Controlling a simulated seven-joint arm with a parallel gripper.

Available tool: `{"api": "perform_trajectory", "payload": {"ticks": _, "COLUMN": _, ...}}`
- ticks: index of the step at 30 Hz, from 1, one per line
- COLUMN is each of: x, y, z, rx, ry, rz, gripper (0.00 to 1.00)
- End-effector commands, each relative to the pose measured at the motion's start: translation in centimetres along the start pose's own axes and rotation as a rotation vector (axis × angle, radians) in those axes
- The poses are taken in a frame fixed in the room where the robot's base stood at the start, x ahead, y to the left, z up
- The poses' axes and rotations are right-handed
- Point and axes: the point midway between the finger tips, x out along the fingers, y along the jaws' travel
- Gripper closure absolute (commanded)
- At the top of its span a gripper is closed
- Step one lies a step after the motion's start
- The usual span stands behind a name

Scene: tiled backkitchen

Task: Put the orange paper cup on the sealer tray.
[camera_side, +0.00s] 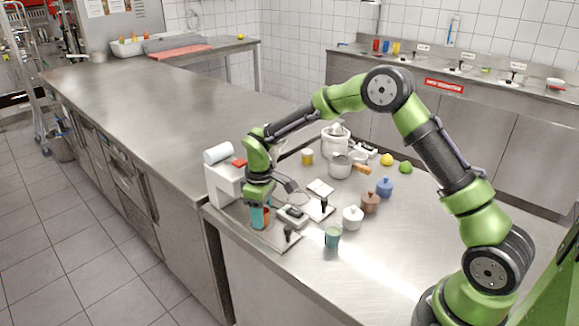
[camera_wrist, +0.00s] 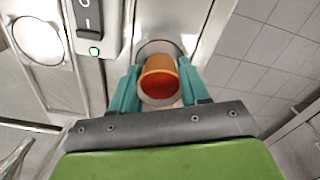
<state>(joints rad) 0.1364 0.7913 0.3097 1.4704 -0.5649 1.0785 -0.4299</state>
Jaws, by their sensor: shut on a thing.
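The orange paper cup (camera_wrist: 158,82) is between the two teal fingers of my gripper (camera_wrist: 157,88) in the wrist view, its open mouth facing the camera. My gripper (camera_side: 260,217) is shut on it, low over the near left corner of the steel counter in the side view. A little of the orange cup (camera_side: 266,214) shows between the fingers there. In the wrist view a round metal ring (camera_wrist: 160,46) shows just behind the cup. Whether the cup's base touches the tray is hidden.
A white machine (camera_side: 224,184) with a roll stands left of my gripper.

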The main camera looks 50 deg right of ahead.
Motion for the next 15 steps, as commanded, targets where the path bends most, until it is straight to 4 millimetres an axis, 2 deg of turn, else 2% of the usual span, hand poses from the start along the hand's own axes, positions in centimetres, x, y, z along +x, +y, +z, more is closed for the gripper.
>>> {"api": "perform_trajectory", "payload": {"ticks": 15, "x": 0.36, "y": 0.01, "z": -0.01, "rx": 0.0, "ry": 0.001, "rz": 0.0, "gripper": 0.85}}
